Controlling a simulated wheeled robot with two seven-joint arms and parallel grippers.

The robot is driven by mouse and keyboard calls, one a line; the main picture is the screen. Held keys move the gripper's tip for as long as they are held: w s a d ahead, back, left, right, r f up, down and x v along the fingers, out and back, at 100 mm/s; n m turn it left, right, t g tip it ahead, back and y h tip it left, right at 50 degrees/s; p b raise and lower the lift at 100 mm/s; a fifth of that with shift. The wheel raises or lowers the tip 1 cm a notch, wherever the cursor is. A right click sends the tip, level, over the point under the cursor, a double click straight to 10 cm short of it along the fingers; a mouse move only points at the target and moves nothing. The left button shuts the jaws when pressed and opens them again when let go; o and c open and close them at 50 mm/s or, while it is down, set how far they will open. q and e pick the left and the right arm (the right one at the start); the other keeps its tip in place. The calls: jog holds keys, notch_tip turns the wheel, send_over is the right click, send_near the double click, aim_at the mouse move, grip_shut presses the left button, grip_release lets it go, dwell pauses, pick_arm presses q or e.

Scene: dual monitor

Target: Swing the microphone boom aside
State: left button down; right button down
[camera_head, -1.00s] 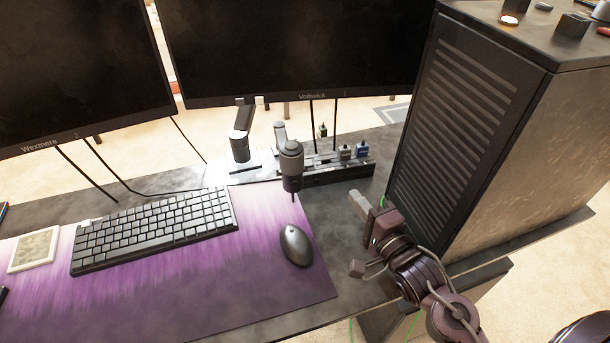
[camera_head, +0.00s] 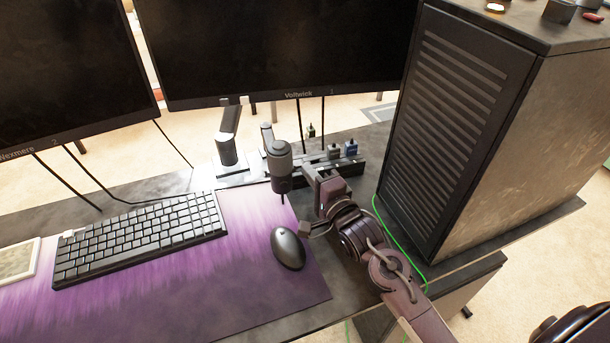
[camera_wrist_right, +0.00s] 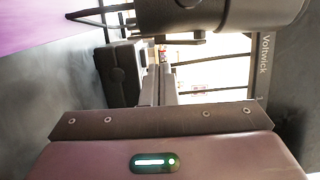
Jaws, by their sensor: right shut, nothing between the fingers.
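The dark grey microphone (camera_head: 279,165) hangs upright on its boom (camera_head: 267,134) in front of the right monitor, above the back right edge of the purple mat. In the right wrist view the microphone (camera_wrist_right: 215,14) fills the top edge, close to my fingers. My right gripper (camera_head: 309,174) is just right of the microphone, shut and empty, its fingers side by side in the right wrist view (camera_wrist_right: 158,84). I cannot tell whether they touch the microphone. My left gripper is out of view.
The black mouse (camera_head: 288,248) lies below the microphone, near my right wrist. The keyboard (camera_head: 140,238) is to the left. A large black computer tower (camera_head: 445,120) stands to the right, with a green cable (camera_head: 392,238) at its foot. A dark strip with small plugs (camera_head: 345,168) lies behind my gripper.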

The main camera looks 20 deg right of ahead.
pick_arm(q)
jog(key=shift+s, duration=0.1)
pick_arm(e)
jog(key=shift+a, duration=0.65)
